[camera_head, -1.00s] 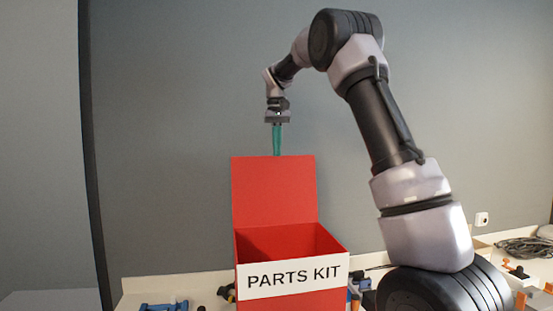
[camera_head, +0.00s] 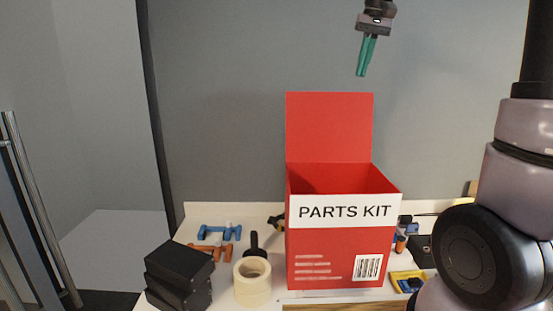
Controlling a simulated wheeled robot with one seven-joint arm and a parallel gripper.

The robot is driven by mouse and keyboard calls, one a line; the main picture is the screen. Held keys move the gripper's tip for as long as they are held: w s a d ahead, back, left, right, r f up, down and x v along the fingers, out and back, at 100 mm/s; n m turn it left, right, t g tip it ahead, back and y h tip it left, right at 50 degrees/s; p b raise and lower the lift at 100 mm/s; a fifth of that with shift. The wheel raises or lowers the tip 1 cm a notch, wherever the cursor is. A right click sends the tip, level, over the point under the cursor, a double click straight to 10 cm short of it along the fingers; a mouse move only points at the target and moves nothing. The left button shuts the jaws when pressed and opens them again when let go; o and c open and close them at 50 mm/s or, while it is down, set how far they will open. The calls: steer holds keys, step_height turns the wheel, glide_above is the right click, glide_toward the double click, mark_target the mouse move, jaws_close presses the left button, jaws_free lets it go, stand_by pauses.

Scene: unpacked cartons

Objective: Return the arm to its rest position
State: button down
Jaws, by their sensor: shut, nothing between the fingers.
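My gripper (camera_head: 367,56) has teal fingers that point down. It hangs in the air near the top of the head view, in front of the grey wall and higher than the raised lid of the red box. The fingers are together with nothing between them. My arm's lower links stand at the right edge of the view, and the links between them and the gripper are out of frame. The red "PARTS KIT" box (camera_head: 343,240) stands on the white table with its lid up. Its bottom inside is hidden by the front wall.
Black boxes (camera_head: 180,264) lie stacked at the front left, beside a roll of tape (camera_head: 252,280). Blue clamps (camera_head: 217,231) and orange clamps (camera_head: 212,252) lie behind them. A yellow tray (camera_head: 408,280) sits right of the red box. A metal handle (camera_head: 38,205) is at far left.

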steer(key=s+f+m+t, duration=0.1)
steer(key=s+f+t, duration=0.1)
steer(key=s, duration=0.8)
steer(key=s+d+f+m+t, duration=0.1)
steer(key=s+f, duration=0.4)
steer(key=s, duration=0.6)
steer(key=shift+d+f+m+t+y, duration=0.3)
steer(key=shift+m+t, duration=0.2)
steer(key=shift+t, duration=0.4)
